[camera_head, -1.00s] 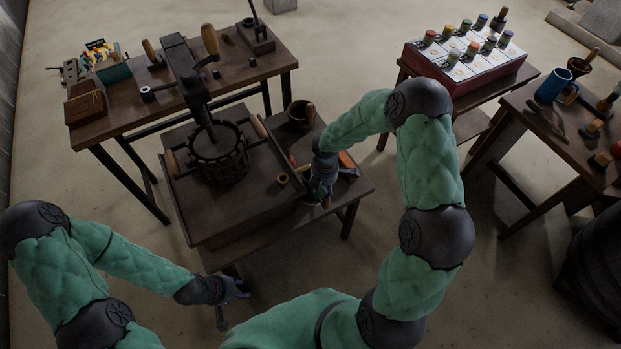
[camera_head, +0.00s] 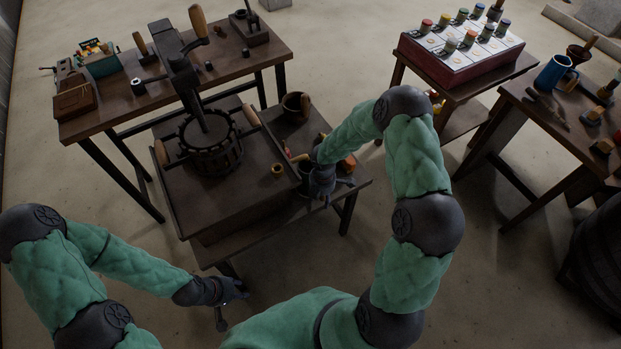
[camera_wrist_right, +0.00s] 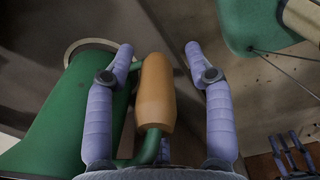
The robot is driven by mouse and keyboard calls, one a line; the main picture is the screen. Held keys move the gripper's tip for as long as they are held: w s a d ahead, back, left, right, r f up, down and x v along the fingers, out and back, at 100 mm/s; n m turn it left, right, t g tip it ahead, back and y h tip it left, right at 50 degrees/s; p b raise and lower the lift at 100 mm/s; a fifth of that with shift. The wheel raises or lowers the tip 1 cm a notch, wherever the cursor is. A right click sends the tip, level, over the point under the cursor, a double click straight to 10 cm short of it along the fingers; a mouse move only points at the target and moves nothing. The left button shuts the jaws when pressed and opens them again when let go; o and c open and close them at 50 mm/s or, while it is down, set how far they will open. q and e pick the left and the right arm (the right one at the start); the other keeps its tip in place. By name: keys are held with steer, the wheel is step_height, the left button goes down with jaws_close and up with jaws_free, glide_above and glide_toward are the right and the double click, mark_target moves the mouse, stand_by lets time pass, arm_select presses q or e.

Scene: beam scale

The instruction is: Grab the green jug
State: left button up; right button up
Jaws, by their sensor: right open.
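The green jug (camera_wrist_right: 62,120) fills the left of the right wrist view, with a pale round rim at its upper end. Its orange-brown handle grip (camera_wrist_right: 155,95) lies between the two fingers of my right gripper (camera_wrist_right: 165,72), on green brackets. The fingers are open on either side of the grip, with a clear gap at the right finger. In the head view my right gripper (camera_head: 326,192) is low at the right edge of the press table and largely hides the jug. My left gripper (camera_head: 236,290) is away from it at the lower left; its finger opening is unclear.
The press (camera_head: 212,150) stands left of my right gripper, with a dark pot (camera_head: 295,106) behind. A small brass cup (camera_head: 278,169) is close by. A box of jars (camera_head: 460,50) and a blue mug (camera_head: 553,73) stand on tables at right.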

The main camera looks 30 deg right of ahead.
jaws_close()
steer(key=shift+r, duration=0.15)
